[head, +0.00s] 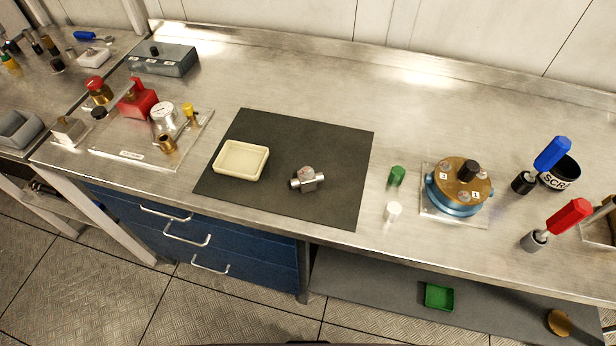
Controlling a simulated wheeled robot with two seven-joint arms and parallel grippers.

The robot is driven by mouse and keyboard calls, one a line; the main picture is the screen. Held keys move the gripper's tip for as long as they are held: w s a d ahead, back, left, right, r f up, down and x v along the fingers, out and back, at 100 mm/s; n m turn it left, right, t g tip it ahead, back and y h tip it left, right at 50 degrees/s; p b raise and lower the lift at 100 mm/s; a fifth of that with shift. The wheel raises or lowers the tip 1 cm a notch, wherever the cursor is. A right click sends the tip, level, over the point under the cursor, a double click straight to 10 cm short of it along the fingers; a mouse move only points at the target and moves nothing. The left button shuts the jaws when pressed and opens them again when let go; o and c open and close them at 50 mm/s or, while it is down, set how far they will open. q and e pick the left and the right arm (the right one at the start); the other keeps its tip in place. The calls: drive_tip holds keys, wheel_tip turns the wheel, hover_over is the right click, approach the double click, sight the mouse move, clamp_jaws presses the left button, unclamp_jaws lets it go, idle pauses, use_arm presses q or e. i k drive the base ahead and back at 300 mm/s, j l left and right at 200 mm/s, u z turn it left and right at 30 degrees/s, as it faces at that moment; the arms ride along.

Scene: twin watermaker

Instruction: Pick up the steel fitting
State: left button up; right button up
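The steel fitting (308,180) is a small silvery block with a short pipe stub on its left side and a round, paler top. It lies on the right half of a dark grey mat (290,136), towards the mat's front edge. A cream-coloured shallow tray (241,161) sits on the mat to the left of the fitting, apart from it, and looks empty. Neither of my grippers shows in the head view. Nothing touches or covers the fitting.
Right of the mat stand a green cap (397,175), a white cap (393,210), a blue round housing with brass top (459,185), and blue (551,154) and red (569,215) handled tools. Left is a plate with gauge and valves (132,149). The steel bench behind the mat is clear.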

sight(306, 184)
drive_tip(key=k+j+z, duration=0.2)
drive_tip(key=j, duration=0.25)
drive_tip(key=k+j+z, duration=0.2)
drive_tip(key=j, duration=0.25)
drive_tip(key=k+j+z, duration=0.15)
drive_tip(key=k+j, duration=0.2)
